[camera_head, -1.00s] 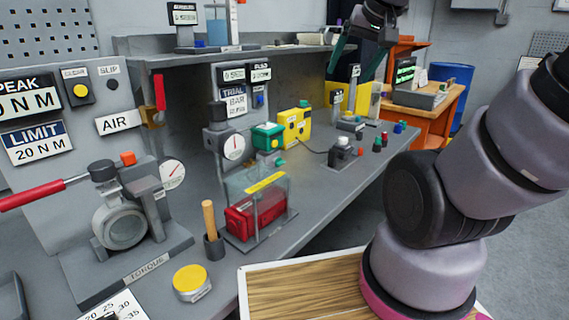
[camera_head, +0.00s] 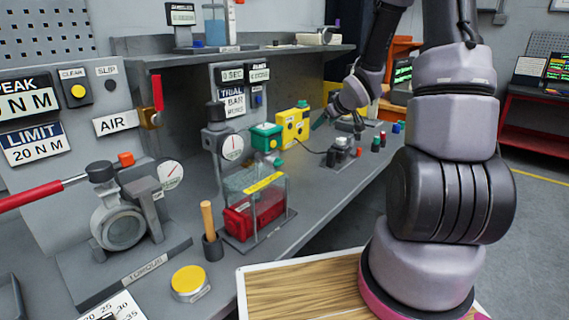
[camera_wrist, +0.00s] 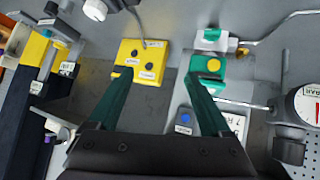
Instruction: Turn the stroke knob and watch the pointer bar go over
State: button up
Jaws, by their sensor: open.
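The stroke knob cannot be singled out, as the labels are too small to read. A yellow box (camera_head: 293,126) with small dark knobs stands on the bench; the wrist view shows it (camera_wrist: 151,72) near the left fingertip. A green block with a yellow round top (camera_head: 266,137) is beside it; it also shows in the wrist view (camera_wrist: 219,72) near the right fingertip. My gripper (camera_wrist: 157,80) is open and empty, its green fingers spread above the bench. I cannot make out the pointer bar for certain.
A clear-covered red unit (camera_head: 240,217) and a gauge (camera_head: 232,147) stand nearer on the bench. Small coloured knobs (camera_head: 378,142) and a grey fixture (camera_head: 340,152) are right of the yellow box. A shelf (camera_head: 180,58) overhangs the bench at the back.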

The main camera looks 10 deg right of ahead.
aim_at(280, 162)
jog(key=a+f+n+y, duration=0.1)
jog(key=f+y, duration=0.1)
jog(key=f, duration=0.2)
jog(key=a+f+y, duration=0.1)
jog(key=a+f, duration=0.1)
jog(key=f, duration=0.2)
jog(key=a+f+n+y, duration=0.1)
jog(key=a+f+y, duration=0.1)
jog(key=f, duration=0.2)
jog(key=shift+w+a+f+n+t+y, duration=0.1)
jog(key=shift+w+f+n+t+y, duration=0.15)
jog(key=shift+f+n+t+y, duration=0.1)
jog(key=shift+s+a+f+y, duration=0.15)
jog(key=shift+a+f+y, duration=0.1)
jog(key=shift+a+f, duration=0.2)
jog(key=shift+w+a+f, duration=0.25)
jog(key=shift+w+a, duration=0.1)
jog(key=shift+a, duration=0.05)
jog(key=x, duration=0.9)
jog(key=shift+w+a, duration=0.15)
jog(key=shift+w, duration=0.15)
grip_shut()
